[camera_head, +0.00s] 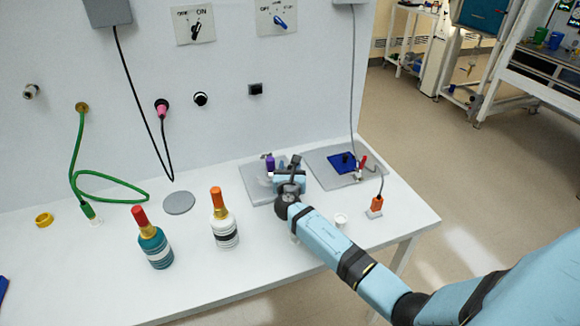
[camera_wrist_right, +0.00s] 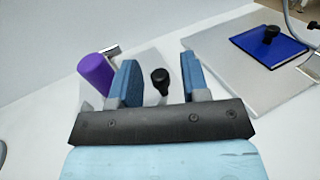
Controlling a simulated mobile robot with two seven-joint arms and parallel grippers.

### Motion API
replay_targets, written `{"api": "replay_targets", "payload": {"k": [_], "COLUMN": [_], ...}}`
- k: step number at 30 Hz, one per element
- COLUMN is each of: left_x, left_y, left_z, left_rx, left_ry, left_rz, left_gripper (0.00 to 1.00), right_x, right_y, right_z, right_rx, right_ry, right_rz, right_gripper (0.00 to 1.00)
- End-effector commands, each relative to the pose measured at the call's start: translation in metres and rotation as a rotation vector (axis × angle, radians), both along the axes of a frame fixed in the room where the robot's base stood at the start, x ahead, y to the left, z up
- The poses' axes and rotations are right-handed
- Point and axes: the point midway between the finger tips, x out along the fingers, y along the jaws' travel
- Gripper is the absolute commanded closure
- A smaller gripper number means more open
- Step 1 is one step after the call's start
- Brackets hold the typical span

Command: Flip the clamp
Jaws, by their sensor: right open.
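My right gripper (camera_head: 285,170) is over the left grey plate (camera_head: 260,194) near the back of the table. In the right wrist view its blue fingers (camera_wrist_right: 159,68) stand apart, with a black knob (camera_wrist_right: 160,76) showing in the gap, not visibly gripped. A purple cylindrical handle (camera_wrist_right: 96,73) with a metal piece stands just left of the fingers; it also shows in the head view (camera_head: 270,162). It looks like part of the clamp, whose lower parts are hidden by my gripper. A red-handled fixture (camera_head: 362,164) stands on the right plate. My left gripper is out of view.
The right grey plate (camera_head: 325,174) carries a blue pad (camera_head: 341,162) with a black knob. An orange-topped part (camera_head: 375,206) and a small white cup (camera_head: 341,220) stand nearby. Two bottles, teal (camera_head: 155,250) and white (camera_head: 225,234), stand left. The wall (camera_head: 230,90) rises behind.

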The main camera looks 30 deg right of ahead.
Motion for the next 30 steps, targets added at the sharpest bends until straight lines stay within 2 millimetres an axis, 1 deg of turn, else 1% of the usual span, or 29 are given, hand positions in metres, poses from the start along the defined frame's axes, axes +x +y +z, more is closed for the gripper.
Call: {"api": "replay_targets", "payload": {"k": [3,11,14,15,17,25,30], "left_x": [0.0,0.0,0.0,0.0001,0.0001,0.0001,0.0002], "left_y": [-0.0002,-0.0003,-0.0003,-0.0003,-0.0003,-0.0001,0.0], "left_z": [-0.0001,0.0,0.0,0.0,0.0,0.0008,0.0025], "left_rx": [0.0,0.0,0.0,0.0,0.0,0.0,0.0], "left_ry": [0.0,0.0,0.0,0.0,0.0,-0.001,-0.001], "left_rz": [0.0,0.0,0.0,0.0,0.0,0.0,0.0], "left_gripper": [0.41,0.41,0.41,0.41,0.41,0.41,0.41], "right_x": [0.0047,0.0054,0.0053,0.0052,0.0052,0.0058,0.0088], "right_y": [-0.0036,-0.004,-0.004,-0.0039,-0.0039,-0.0047,-0.0061], "right_z": [0.0004,0.0002,0.0002,0.0002,0.0001,0.0005,0.0012], "right_rx": [0.0,0.0,0.0,0.001,0.001,-0.001,-0.001], "right_ry": [0.0,0.0,0.0,-0.001,-0.001,-0.001,0.0], "right_rz": [0.0,0.001,0.001,0.001,0.0,0.016,0.076], "right_gripper": [0.58,0.58,0.79,0.88,1.0,1.0,1.0]}}
